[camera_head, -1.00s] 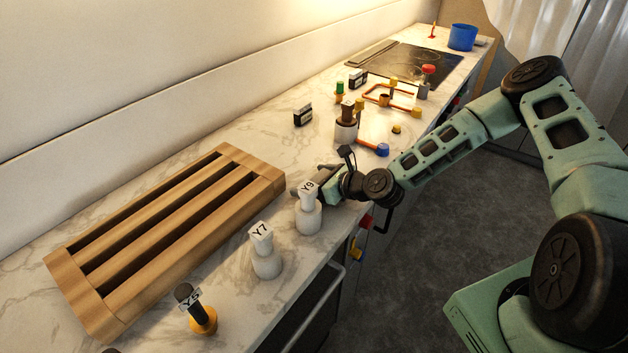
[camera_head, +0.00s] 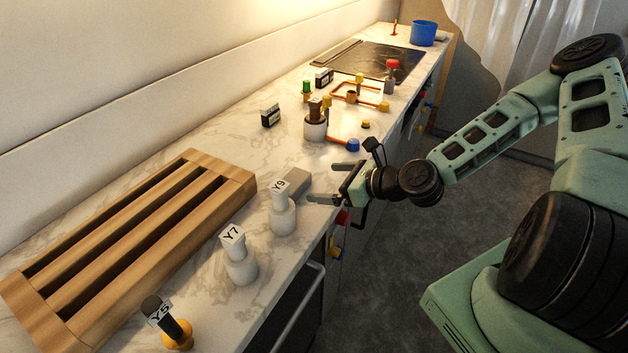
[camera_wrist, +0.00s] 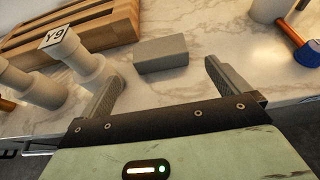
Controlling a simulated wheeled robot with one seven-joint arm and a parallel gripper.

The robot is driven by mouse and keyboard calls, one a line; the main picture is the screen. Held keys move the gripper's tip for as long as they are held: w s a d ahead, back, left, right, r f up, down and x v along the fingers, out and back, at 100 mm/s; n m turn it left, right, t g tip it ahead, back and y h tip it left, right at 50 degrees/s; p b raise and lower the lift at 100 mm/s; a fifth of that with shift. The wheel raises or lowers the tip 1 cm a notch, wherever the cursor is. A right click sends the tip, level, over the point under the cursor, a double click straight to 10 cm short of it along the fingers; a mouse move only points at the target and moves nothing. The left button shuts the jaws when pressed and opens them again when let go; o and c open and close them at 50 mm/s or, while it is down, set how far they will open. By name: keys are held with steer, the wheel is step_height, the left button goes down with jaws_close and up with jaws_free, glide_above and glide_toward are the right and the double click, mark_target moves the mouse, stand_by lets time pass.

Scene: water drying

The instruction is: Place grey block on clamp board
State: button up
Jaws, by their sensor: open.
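The grey block (camera_head: 297,181) lies on the marble counter just behind the white Y9 piece (camera_head: 283,211). In the wrist view the grey block (camera_wrist: 162,58) lies ahead of the fingers, near the middle. My gripper (camera_head: 318,182) is open and empty at the counter's front edge, to the right of the block. In the wrist view its two fingers (camera_wrist: 164,75) are spread wide, with the block beyond their tips and no contact visible. A slatted wooden board (camera_head: 222,168), probably the clamp board, lies at the left. Its slats also show in the wrist view (camera_wrist: 122,22).
The Y9 piece stands close to the block and left finger in the wrist view (camera_wrist: 82,58). The Y7 piece (camera_head: 238,258) and the black-and-yellow Y5 piece (camera_head: 176,332) stand along the front edge. A brown-topped white cup (camera_head: 315,127) and a blue-ended rod (camera_head: 351,144) lie beyond.

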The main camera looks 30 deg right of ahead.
mark_target(300, 183)
steer(key=p+v, duration=0.2)
steer(key=v, duration=0.4)
steer(key=b+x, duration=0.2)
steer(key=x, duration=0.1)
steer(key=b+x, duration=0.2)
steer(key=b, duration=0.1)
steer(key=shift+w+a+f, duration=0.1)
steer(key=shift+a+f, duration=0.15)
steer(key=shift+f, duration=0.3)
steer(key=p+x, duration=0.1)
steer(key=x, duration=0.2)
steer(key=p+x, duration=0.1)
steer(key=x, duration=0.1)
steer(key=shift+w+a+r+p, duration=0.2)
steer(key=shift+w+r+p, duration=0.05)
steer(key=shift+r+p, duration=0.1)
steer(key=p+x, duration=0.2)
steer(key=x, duration=0.3)
steer(key=shift+w+a+f+p, duration=0.15)
steer(key=shift+w+f+p, duration=0.15)
steer(key=shift+w+a+f, duration=0.1)
steer(key=shift+w+f, duration=0.1)
steer(key=shift+f, duration=0.05)
steer(key=shift+c, duration=0.3)
steer(key=c, duration=0.7)
steer(key=shift+c, duration=0.4)
